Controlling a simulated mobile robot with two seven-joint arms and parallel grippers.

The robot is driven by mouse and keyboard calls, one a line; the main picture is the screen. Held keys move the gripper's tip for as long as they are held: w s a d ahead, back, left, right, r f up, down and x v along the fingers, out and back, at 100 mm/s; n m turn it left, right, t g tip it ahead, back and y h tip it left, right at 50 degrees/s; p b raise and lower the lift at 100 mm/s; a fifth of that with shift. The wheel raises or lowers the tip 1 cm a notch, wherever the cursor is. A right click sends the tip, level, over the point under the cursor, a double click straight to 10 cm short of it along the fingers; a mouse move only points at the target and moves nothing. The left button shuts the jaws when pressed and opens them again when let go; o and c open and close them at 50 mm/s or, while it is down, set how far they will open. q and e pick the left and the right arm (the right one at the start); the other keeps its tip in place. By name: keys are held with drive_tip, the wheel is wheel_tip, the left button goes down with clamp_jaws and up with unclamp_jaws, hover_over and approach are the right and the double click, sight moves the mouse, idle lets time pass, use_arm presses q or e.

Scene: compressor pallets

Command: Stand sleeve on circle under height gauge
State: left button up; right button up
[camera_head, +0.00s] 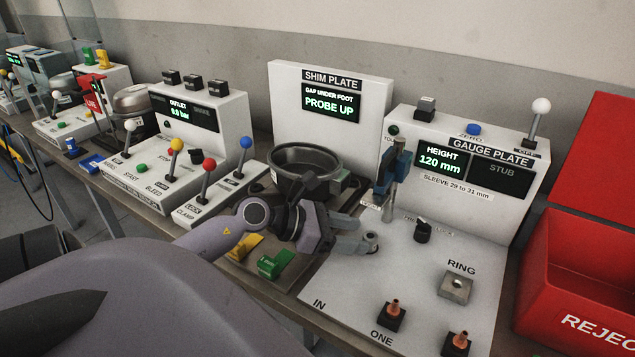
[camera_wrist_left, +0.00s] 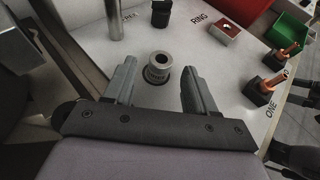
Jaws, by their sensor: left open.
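The sleeve (camera_head: 372,241) is a small grey metal ring-topped cylinder standing upright on the white gauge plate; it also shows in the left wrist view (camera_wrist_left: 158,67). A dark round edge shows at its base, but I cannot tell how well it is centred there. My left gripper (camera_head: 361,236) is open, with one finger on each side of the sleeve. In the left wrist view both fingers (camera_wrist_left: 160,72) stand apart from it. The height gauge (camera_head: 393,170), a blue head on a metal post, stands just behind. Its display (camera_head: 443,159) reads 120 mm.
A dark knob (camera_head: 422,232) stands right of the sleeve. The RING block (camera_head: 455,287) and orange-tipped plugs (camera_head: 391,316) are nearer the front. A red reject bin (camera_head: 580,270) stands at right. A dark round bowl (camera_head: 304,165) is behind my left wrist.

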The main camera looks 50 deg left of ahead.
use_arm(q)
drive_tip(key=v, duration=0.8)
drive_tip(key=shift+s+r+b, duration=0.15)
drive_tip(key=shift+b, duration=0.25)
